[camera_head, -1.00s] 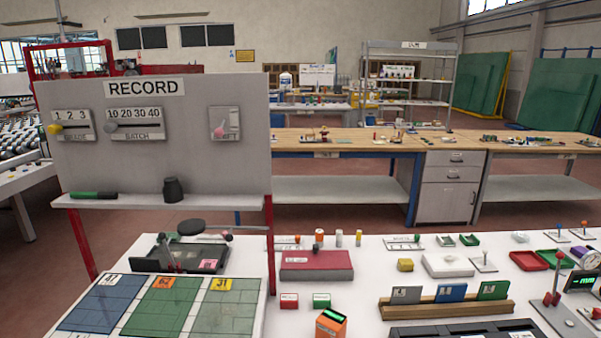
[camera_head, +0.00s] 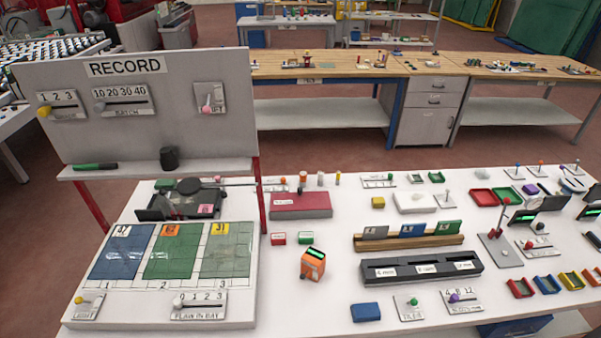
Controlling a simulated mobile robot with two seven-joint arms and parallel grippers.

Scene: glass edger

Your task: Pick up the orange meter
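The orange meter (camera_head: 313,264) is a small box with a dark top and a green display. It stands upright on the white table (camera_head: 310,318), right of the three-bay board and left of the black tray. Nothing touches it. Neither of my grippers shows in the head view.
The board with blue and green panels (camera_head: 172,262) lies at the left, below the grey RECORD panel (camera_head: 130,110). A black tray (camera_head: 420,270) and a wooden rack (camera_head: 408,243) stand right of the meter. A blue block (camera_head: 365,312) lies in front. A red box (camera_head: 300,205) lies behind.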

